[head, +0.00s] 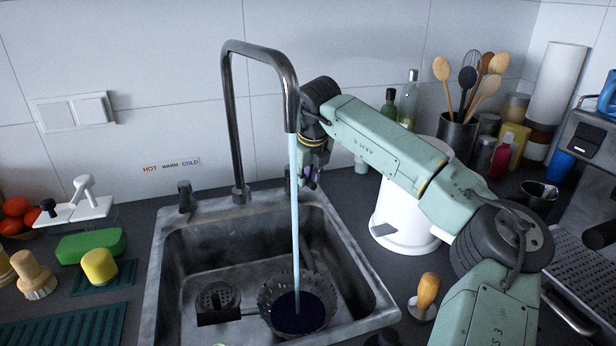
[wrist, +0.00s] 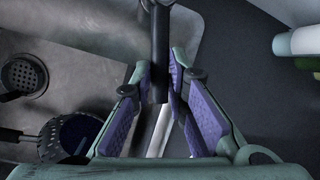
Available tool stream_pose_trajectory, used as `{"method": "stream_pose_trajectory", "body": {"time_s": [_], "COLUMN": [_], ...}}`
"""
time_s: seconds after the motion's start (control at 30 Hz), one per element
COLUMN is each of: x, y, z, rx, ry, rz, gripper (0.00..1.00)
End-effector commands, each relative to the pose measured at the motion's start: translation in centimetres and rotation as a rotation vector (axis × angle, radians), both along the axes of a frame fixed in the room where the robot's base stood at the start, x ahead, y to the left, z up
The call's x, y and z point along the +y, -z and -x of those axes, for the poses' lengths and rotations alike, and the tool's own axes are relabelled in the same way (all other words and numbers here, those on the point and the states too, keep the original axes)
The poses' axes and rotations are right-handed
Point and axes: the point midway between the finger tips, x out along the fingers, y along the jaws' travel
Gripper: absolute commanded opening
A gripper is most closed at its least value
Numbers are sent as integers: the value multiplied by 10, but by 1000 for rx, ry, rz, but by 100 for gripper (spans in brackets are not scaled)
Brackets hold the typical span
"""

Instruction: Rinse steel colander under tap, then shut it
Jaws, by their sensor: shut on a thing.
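The steel colander (head: 268,298) sits in the sink with its dark handle pointing left; its inside looks dark blue. A pale stream of water (head: 295,215) runs from the tall curved tap (head: 229,120) down into it. My gripper (head: 311,178) is behind the sink, right of the spout, shut on the right tap handle (head: 288,182), which is mostly hidden. In the wrist view a dark bar (wrist: 160,50) lies between my purple-padded fingers (wrist: 165,110), and the colander (wrist: 50,142) shows at lower left. The left tap handle (head: 185,195) stands free.
The sink (head: 155,270) has a round drain (head: 217,296) left of the colander. A white canister (head: 400,220) stands close under my arm, with bottles and a utensil pot (head: 456,132) behind.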

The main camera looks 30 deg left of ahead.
Motion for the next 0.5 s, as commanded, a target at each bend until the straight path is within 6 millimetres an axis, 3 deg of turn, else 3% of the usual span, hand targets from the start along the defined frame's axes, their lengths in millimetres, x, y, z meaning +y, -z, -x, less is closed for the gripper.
{"method": "stream_pose_trajectory", "body": {"time_s": [0.3,0.5], "x": [13,16], "y": [3,0], "z": [17,21], "rx": [-6,-2], "ry": [259,320], "rz": [2,0], "gripper": [0,0]}}
